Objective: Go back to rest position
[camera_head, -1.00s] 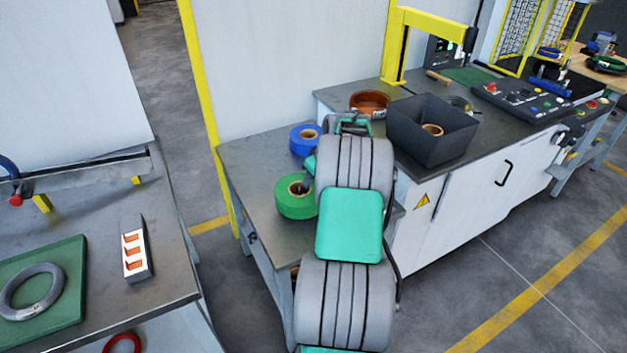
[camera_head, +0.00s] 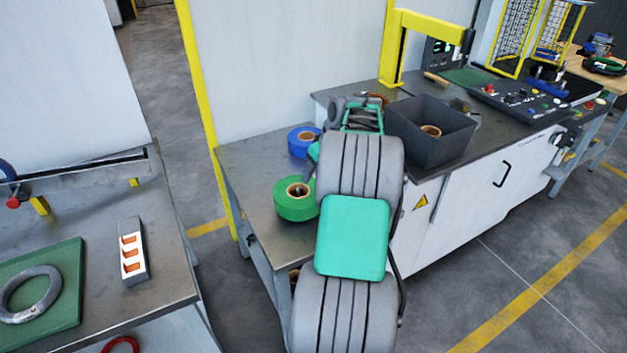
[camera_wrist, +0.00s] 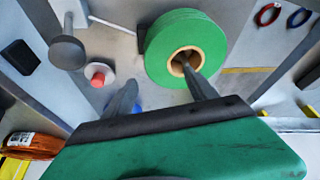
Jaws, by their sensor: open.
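My gripper (camera_wrist: 160,77) is open, with two grey fingers apart in the wrist view. A green tape roll (camera_wrist: 168,40) lies just beyond the fingertips, and the right fingertip overlaps its core in that view. I cannot tell whether it touches. In the head view the green roll (camera_head: 283,207) lies on the grey side table (camera_head: 250,165), with a finger close to its right edge. My arm crosses the middle of the head view and hides most of the gripper. A blue tape roll (camera_head: 299,146) lies behind the green one.
A dark open bin (camera_head: 455,135) with a roll inside stands on the counter right of my arm. A yellow frame (camera_head: 395,50) rises behind it. On the left table are a white holder (camera_head: 132,255) and a grey ring (camera_head: 30,293) on a green mat. Floor shows between the tables.

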